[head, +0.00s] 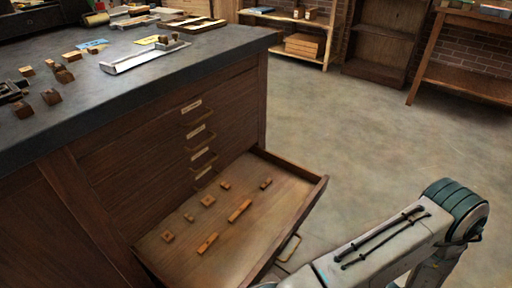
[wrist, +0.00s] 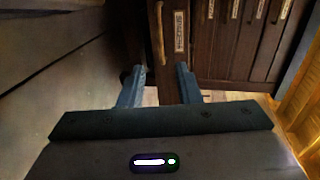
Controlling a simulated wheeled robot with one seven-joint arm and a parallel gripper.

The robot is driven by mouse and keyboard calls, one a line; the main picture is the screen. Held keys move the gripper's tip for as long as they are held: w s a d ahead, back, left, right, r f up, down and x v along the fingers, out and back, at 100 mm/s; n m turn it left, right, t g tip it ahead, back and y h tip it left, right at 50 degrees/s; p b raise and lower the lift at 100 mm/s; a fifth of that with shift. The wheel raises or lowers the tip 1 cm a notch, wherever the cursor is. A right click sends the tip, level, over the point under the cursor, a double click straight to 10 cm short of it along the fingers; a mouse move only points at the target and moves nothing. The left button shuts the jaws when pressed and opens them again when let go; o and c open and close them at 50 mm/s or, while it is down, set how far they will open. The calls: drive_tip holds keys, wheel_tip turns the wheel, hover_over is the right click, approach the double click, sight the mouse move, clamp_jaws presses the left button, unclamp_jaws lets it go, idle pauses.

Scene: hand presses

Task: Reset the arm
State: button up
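My arm (head: 385,245) reaches in at the lower right of the head view, bent, with its gripper end out of that picture. In the wrist view my gripper (wrist: 158,76) has its two dark fingers apart, with nothing held between them. Beyond the fingertips is a dark wooden drawer front with a pale label (wrist: 181,32) and a brass-coloured handle (wrist: 160,32). I cannot tell whether the fingers touch the wood. In the head view the bottom drawer (head: 255,232) stands pulled out, with several small wooden pieces lying in it.
The dark worktop (head: 140,90) carries small wooden blocks, a metal composing tray (head: 145,58) and papers. The closed drawers below it have labels (head: 196,130). Shelves (head: 385,40) and a bench (head: 465,55) stand along the brick wall. The floor (head: 370,130) between is clear.

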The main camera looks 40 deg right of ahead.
drive_tip(key=w+a+r+n+g+y+p, duration=0.35)
drive_tip(key=w+r+g+p, duration=0.45)
drive_tip(key=r, duration=0.7)
drive_tip(key=w+a+r+n+g+y+p, duration=0.35)
drive_tip(key=w+a+r+n+p, duration=0.2)
drive_tip(key=w+r, duration=0.75)
drive_tip(key=a+r+n+h+p, duration=0.2)
drive_tip(key=a+r+p, duration=0.3)
drive_tip(key=r, duration=0.6)
drive_tip(key=w+a+r+n+h+p, duration=0.1)
drive_tip(key=a+r+h+p, duration=0.3)
drive_tip(key=a+r, duration=0.5)
drive_tip(key=w+a+r+n+g+h+p, duration=0.1)
drive_tip(key=a+r+n+h+p, duration=0.2)
drive_tip(key=a+r+p, duration=0.4)
wheel_tip(320, 180, up, 7)
drive_tip(key=shift+a+r+n+h+p, duration=0.1)
drive_tip(key=shift+a+n+h+p, duration=0.3)
drive_tip(key=shift+p, duration=0.3)
